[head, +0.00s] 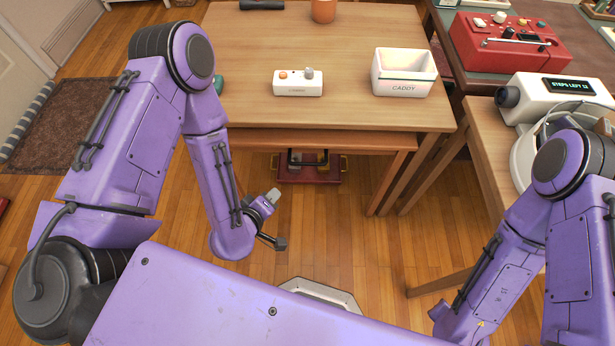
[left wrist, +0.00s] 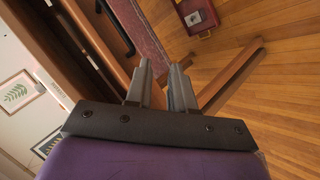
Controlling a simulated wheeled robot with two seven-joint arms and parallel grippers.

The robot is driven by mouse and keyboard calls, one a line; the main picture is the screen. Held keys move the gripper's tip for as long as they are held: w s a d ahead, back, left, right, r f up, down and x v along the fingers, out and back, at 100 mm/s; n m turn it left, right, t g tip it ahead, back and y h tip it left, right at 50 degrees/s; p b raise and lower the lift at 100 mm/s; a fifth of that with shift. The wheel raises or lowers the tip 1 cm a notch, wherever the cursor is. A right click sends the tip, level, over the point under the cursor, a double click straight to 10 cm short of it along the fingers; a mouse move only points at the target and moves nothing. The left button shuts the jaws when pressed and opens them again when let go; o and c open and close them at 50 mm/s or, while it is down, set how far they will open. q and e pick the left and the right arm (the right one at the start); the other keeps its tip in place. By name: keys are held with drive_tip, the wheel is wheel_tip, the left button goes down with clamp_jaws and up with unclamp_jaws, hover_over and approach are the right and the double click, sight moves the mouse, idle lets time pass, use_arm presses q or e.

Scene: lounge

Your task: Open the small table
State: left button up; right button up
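The small table (head: 320,139) sits tucked under the larger wooden table (head: 240,108); its front edge and a leg show just below the larger top. My left gripper (head: 276,218) is in front of and below that edge, apart from it, with its fingers spread and nothing between them. In the left wrist view, my left gripper (left wrist: 161,82) also shows a gap between its fingers. Brown wood with a dark bar (left wrist: 115,28) on it lies beyond the fingers there. My right arm comes in at the right; its gripper is out of view.
On the larger table are a white caddy (head: 403,73), a white box with knobs (head: 300,83) and an orange pot (head: 323,11). A red tray (head: 309,174) lies on the floor underneath. A side table (head: 488,135) stands right. The floor before the tables is partly clear.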

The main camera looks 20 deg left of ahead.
sight(307, 165)
use_arm(q)
drive_tip(key=w+d+f+n+t+b, duration=0.1)
drive_tip(key=w+d+n+b, duration=0.1)
drive_tip(key=w, duration=0.3)
drive_tip(key=w+d+f+n+t+h+b, duration=0.1)
drive_tip(key=w+f+n+t+b, duration=0.1)
drive_tip(key=w, duration=0.4)
drive_tip(key=w+d+f+n+t+b, duration=0.1)
drive_tip(key=w+d+n+t+b, duration=0.1)
drive_tip(key=w+b, duration=0.2)
drive_tip(key=shift+b+x, duration=0.35)
drive_tip(key=shift+x, duration=0.9)
use_arm(e)
wheel_tip(307, 165, down, 13)
use_arm(q)
drive_tip(key=shift+d, duration=0.15)
use_arm(e)
drive_tip(key=shift+w, duration=0.1)
use_arm(q)
clamp_jaws()
